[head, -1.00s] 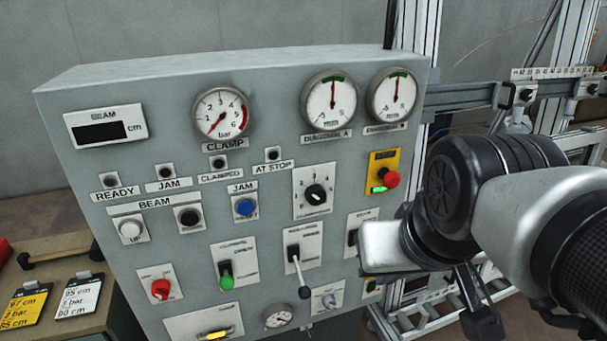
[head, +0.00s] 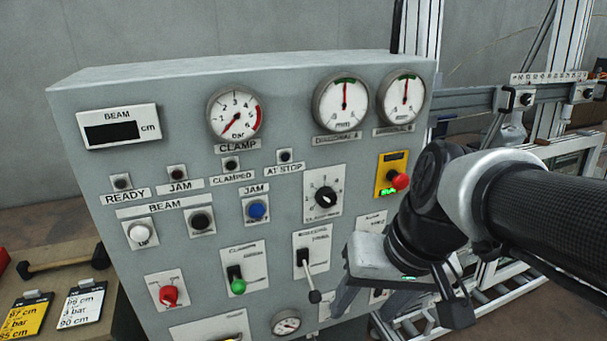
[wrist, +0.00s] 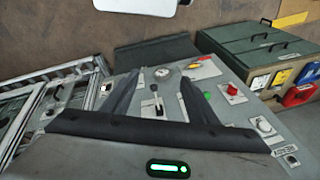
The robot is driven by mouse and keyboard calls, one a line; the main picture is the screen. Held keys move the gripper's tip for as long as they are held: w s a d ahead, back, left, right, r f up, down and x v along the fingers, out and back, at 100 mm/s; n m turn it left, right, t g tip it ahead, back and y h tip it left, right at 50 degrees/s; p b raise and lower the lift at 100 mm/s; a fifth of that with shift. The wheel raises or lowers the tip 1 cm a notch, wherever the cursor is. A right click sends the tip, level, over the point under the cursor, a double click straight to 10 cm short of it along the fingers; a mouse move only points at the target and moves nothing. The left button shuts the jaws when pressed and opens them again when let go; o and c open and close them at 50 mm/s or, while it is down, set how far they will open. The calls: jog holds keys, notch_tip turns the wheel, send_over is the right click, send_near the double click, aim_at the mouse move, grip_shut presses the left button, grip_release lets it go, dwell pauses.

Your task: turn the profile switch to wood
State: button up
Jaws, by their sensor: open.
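The grey control panel (head: 290,165) fills the middle of the head view. Its small labels are too blurred to show which control is the profile switch. A lever switch (head: 309,275) with a long stem and dark ball end sits on a white plate, its stem hanging downward. To its right, another white plate (head: 371,222) is largely hidden behind my wrist. My gripper (head: 358,292) is open and empty in front of the panel's lower right. In the wrist view, its two dark fingers (wrist: 158,80) spread on either side of the lever (wrist: 157,104), with no visible contact.
An aluminium frame (head: 480,305) stands at right.

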jog(key=a+f+m+g+y+b, duration=0.2)
jog(key=a+f+g+y+b, duration=0.3)
jog(key=f, duration=0.8)
jog(key=w+a+f+m+t+y+b, duration=0.2)
jog(key=w+f+m+t+y+b, duration=0.2)
jog(key=w+f+m+y+b, duration=0.35)
jog(key=w+d+f+m+t+h+b, duration=0.3)
jog(key=d+f+m+t, duration=0.2)
jog(key=f, duration=0.5)
jog(key=w+d+f+m+t+h+b, duration=0.2)
jog(key=w+d+f+m+t+h, duration=0.25)
jog(key=f, duration=0.55)
jog(key=w+d+f+m+t+h+b, duration=0.25)
jog(key=d+f+m+t, duration=0.4)
jog(key=f, duration=0.35)
jog(key=b+x, duration=0.3)
jog(key=x, duration=1.3)
jog(key=shift+w+a, duration=0.2)
jog(key=shift+w, duration=0.2)
jog(key=shift+n, duration=0.25)
jog(key=c, duration=1.1)
